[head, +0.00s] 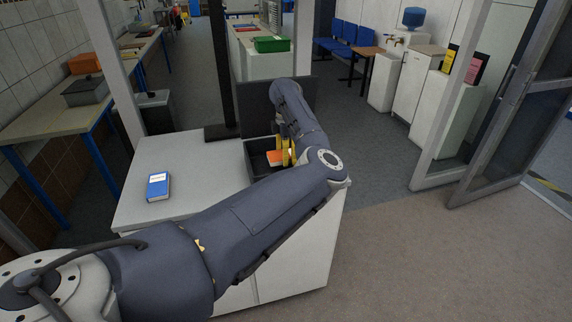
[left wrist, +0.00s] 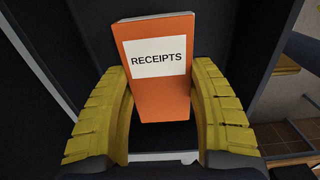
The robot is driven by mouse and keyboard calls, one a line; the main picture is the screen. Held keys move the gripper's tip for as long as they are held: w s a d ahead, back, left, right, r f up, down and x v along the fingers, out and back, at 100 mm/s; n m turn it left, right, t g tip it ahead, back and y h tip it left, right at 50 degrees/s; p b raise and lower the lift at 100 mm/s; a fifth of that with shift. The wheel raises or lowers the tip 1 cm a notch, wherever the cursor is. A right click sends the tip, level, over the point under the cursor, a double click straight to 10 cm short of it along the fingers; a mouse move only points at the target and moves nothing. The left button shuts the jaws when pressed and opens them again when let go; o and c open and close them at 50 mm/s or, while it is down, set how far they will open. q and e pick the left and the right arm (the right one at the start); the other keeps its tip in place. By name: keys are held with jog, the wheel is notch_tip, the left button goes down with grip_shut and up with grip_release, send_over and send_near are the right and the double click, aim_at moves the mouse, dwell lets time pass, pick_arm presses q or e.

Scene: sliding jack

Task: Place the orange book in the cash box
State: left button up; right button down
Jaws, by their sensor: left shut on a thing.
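The orange book (left wrist: 160,86), labelled RECEIPTS, stands between the yellow fingers of my left gripper (left wrist: 163,110) in the left wrist view. The fingers are shut on its two sides. In the head view the orange book (head: 275,158) shows beside my left gripper (head: 287,155), inside the outline of the dark open cash box (head: 258,146) at the counter's right end. My arm hides part of the box. I cannot tell whether the book touches the box floor. My right gripper is in neither view.
A blue book (head: 158,186) lies on the white counter (head: 205,160), left of the box. The counter between them is clear. A dark upright panel (head: 255,105) stands behind the box. A glass door (head: 512,110) stands at the right.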

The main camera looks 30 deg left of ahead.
pick_arm(q)
jog(key=shift+f, duration=2.05)
jog(key=shift+f, duration=0.15)
jog(key=o, duration=1.2)
notch_tip(320, 180, up, 12)
jog(key=shift+r, duration=0.2)
